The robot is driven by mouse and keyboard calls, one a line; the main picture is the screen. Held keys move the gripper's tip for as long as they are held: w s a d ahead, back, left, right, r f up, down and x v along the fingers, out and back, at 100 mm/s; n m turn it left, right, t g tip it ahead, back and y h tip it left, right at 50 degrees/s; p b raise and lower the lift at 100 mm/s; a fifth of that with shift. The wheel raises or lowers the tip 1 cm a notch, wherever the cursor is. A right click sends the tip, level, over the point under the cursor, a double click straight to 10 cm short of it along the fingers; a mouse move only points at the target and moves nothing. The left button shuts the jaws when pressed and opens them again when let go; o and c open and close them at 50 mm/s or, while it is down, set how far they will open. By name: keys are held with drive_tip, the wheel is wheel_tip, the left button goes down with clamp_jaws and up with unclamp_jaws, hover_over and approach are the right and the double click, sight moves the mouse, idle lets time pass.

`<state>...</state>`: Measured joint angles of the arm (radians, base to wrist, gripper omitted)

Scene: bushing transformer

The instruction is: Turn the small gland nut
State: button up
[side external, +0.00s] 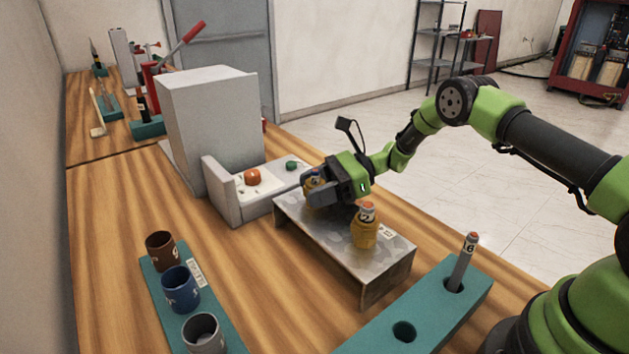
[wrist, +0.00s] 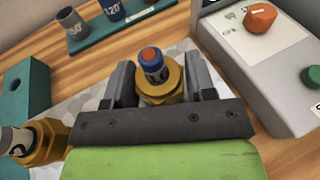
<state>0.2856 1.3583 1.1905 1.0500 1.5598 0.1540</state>
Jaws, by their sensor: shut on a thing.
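My gripper (side external: 318,190) is at the far end of a grey metal stand (side external: 290,225), shut on a brass gland nut (side external: 312,186). In the wrist view the jaws (wrist: 160,90) sit on either side of this nut (wrist: 162,88). A blue plug with an orange-red tip (wrist: 150,60) stands upright out of its middle. A second brass gland nut (side external: 364,232) with a grey plug and orange tip (side external: 367,211) stands free at the near end of the stand. It also shows in the wrist view (wrist: 40,143). I cannot tell which nut is the smaller.
A grey machine (side external: 215,130) with an orange knob (side external: 252,177) and a green button (side external: 292,165) stands behind the stand. A teal rack (side external: 152,270) holds several cups at left. A teal block (side external: 380,325) with a grey peg (side external: 463,262) and an empty hole lies in front.

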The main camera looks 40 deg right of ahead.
idle(0.3)
drive_tip(key=shift+n+g+y, duration=0.5)
drive_tip(key=shift+n+g, duration=0.6)
drive_tip(key=shift+g, duration=0.2)
drive_tip(key=o, duration=1.4)
drive_tip(key=shift+v, duration=3)
